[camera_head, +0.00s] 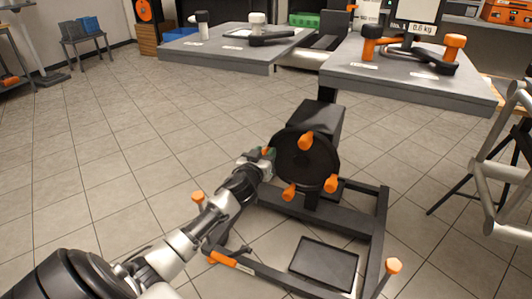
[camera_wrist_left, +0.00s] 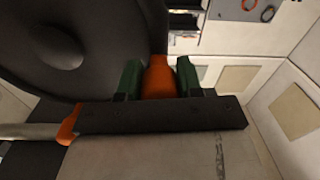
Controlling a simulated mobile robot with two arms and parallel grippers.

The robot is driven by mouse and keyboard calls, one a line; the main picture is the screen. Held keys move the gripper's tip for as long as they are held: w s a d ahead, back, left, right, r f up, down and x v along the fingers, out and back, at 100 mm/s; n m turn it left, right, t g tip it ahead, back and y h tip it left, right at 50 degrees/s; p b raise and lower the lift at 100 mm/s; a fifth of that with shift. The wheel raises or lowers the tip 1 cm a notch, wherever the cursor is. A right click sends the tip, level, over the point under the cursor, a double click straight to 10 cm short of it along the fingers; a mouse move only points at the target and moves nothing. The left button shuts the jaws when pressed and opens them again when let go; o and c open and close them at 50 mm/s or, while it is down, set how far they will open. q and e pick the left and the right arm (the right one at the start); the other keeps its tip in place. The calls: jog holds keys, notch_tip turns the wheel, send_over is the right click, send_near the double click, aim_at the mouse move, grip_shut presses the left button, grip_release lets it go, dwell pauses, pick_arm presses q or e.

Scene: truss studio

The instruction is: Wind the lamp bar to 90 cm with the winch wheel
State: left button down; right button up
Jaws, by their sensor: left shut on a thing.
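The winch wheel (camera_head: 297,158) is a black disc with several orange knobs around its rim, on a dark stand in the middle of the head view. My left gripper (camera_head: 267,155) is at the wheel's left edge, shut on one orange knob. In the left wrist view its green fingers (camera_wrist_left: 160,80) sit on either side of the orange knob (camera_wrist_left: 158,77), with the black wheel (camera_wrist_left: 85,45) at the left. My right gripper is not in view.
The stand's dark floor frame (camera_head: 378,240) has orange knobs on its corners and a black flat panel (camera_head: 324,263) inside. Two grey tables (camera_head: 410,82) stand behind the wheel. A silver tubular truss (camera_head: 500,165) is at the right. The tiled floor (camera_head: 130,130) at left is clear.

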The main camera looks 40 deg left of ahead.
pick_arm(q)
notch_tip(320, 180, down, 2)
jog(key=shift+n, duration=1)
jog(key=shift+f+n, duration=0.4)
jog(key=shift+n, duration=0.1)
jog(key=d+f+n+p, duration=0.2)
jog(key=d+f+n, duration=0.1)
jog(key=f+n, duration=0.3)
jog(key=shift+w+f+n+h, duration=0.3)
jog(key=shift+f+n+h, duration=0.1)
jog(key=shift+n, duration=0.6)
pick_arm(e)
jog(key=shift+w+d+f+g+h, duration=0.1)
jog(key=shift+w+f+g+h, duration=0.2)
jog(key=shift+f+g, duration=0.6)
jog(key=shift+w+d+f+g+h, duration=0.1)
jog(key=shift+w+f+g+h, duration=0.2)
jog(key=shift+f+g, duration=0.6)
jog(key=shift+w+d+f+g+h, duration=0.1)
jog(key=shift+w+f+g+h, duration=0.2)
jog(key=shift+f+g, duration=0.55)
pick_arm(q)
jog(key=shift+d+f+g, duration=0.1)
jog(key=shift+g, duration=0.2)
jog(key=c, duration=0.7)
grip_release()
jog(key=shift+d, duration=0.1)
jog(key=shift+c, duration=0.2)
